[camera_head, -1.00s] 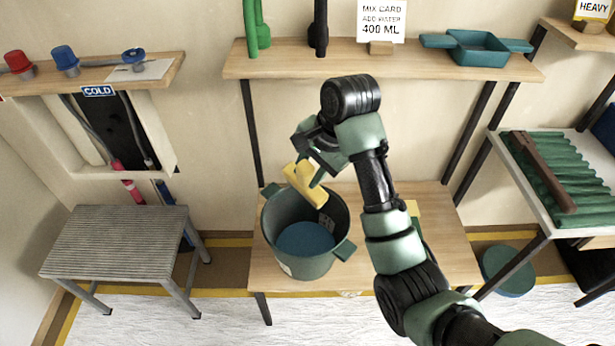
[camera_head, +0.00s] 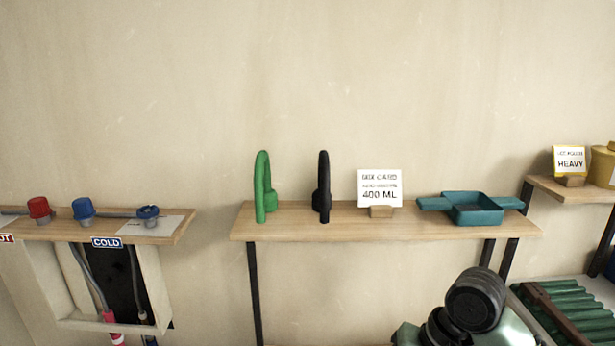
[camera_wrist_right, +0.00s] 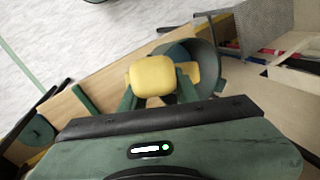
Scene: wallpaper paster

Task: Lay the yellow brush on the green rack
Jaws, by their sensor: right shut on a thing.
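My right gripper (camera_wrist_right: 157,84) is shut on the yellow brush (camera_wrist_right: 152,74) in the right wrist view. The brush's blocky yellow end faces the camera between the green fingers, and another yellow part shows behind it. Behind and below it is the dark green bucket (camera_wrist_right: 208,62). The green ribbed rack (camera_head: 588,308) shows only in part at the lower right of the head view. A brown bar-like thing (camera_head: 550,312) lies across its left side. My right arm shows at the bottom right of the head view, its gripper out of frame there. My left gripper is not in view.
A wall shelf (camera_head: 340,226) holds a green and a black upright tool, a mix card (camera_head: 380,187) and a teal tray (camera_head: 473,208). Red and blue knobs stand on the left shelf (camera_head: 110,228). A shelf with a HEAVY sign (camera_head: 570,160) is above the rack.

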